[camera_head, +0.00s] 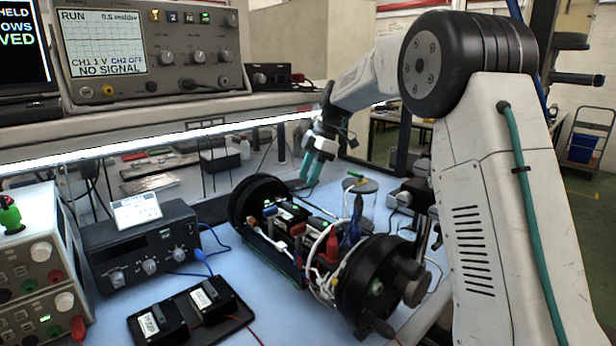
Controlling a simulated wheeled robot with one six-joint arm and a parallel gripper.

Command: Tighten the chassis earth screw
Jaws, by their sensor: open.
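The opened cylinder chassis lies on the blue bench mat, with a round black end plate (257,203) at its far left and a thicker black end (372,283) at its near right. Wires, red and blue parts and small boards (290,215) fill the frame between them. I cannot make out the earth screw. My gripper (309,172) has teal fingers pointing down, above the bench beyond the far end plate. It is open, and I see nothing held in it. A small green-handled item (355,175) is at the top of a clear jar (361,200) right of the gripper.
A black meter box (142,250) and a tray with two black blocks (190,312) stand left of the cylinder. A power supply (38,262) is at the left edge. The oscilloscope (150,52) on the shelf reads NO SIGNAL. My arm occupies the right side.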

